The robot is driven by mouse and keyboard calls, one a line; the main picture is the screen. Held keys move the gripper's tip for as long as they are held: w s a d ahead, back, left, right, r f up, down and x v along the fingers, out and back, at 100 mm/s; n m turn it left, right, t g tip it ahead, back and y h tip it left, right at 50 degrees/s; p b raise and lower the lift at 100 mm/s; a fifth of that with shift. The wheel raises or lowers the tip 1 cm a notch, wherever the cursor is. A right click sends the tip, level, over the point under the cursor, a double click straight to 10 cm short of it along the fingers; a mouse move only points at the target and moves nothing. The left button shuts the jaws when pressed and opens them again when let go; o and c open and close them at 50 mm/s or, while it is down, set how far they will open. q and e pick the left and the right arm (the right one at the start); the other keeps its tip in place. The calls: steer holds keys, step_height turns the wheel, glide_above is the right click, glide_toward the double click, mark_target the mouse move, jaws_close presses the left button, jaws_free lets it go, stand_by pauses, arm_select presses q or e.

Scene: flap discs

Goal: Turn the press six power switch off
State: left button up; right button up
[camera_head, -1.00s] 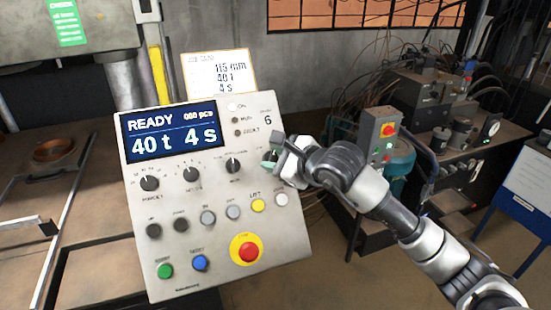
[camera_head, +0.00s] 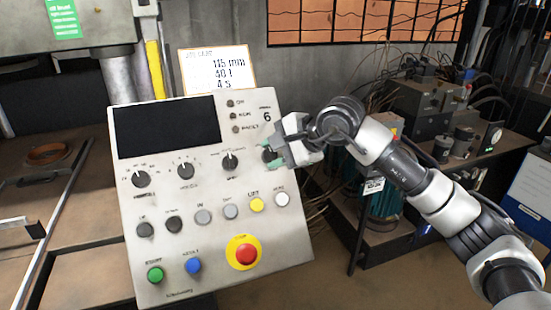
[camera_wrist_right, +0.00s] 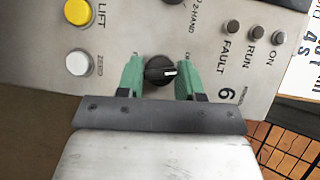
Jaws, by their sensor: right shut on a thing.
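The press control panel (camera_head: 215,285) with the number 6 stands tilted in the middle of the head view. Its display (camera_head: 168,127) is dark. The ON, RUN and FAULT lamps (camera_head: 232,116) at its top right look unlit. The power switch, a black rotary knob (camera_wrist_right: 158,72), shows in the right wrist view with its white pointer line toward the right. My right gripper (camera_head: 277,158) is at the panel's right edge. Its green fingers (camera_wrist_right: 161,64) are on both sides of the knob, shut on it. In the head view the gripper partly hides the knob. My left gripper is out of view.
Several other knobs and buttons sit left of and below the gripper, including a yellow LIFT button (camera_head: 257,205) and a red emergency stop (camera_head: 245,254). A paper card (camera_head: 218,70) stands behind the panel. Machinery (camera_head: 430,105) fills the right background.

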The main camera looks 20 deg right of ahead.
steer(key=shift+r+n+g+h, duration=0.25)
steer(key=shift+n+g, duration=0.35)
steer(key=shift+n, duration=0.6)
steer(key=shift+f, duration=0.1)
steer(key=o, duration=0.6)
steer(key=shift+b, duration=0.3)
steer(key=shift+s+d+r, duration=0.15)
steer(key=shift+d+r, duration=0.1)
steer(key=shift+r, duration=0.05)
steer(key=b+v, duration=0.3)
steer(key=v, duration=0.7)
steer(key=shift+a+r, duration=0.15)
steer(key=shift+a, duration=0.1)
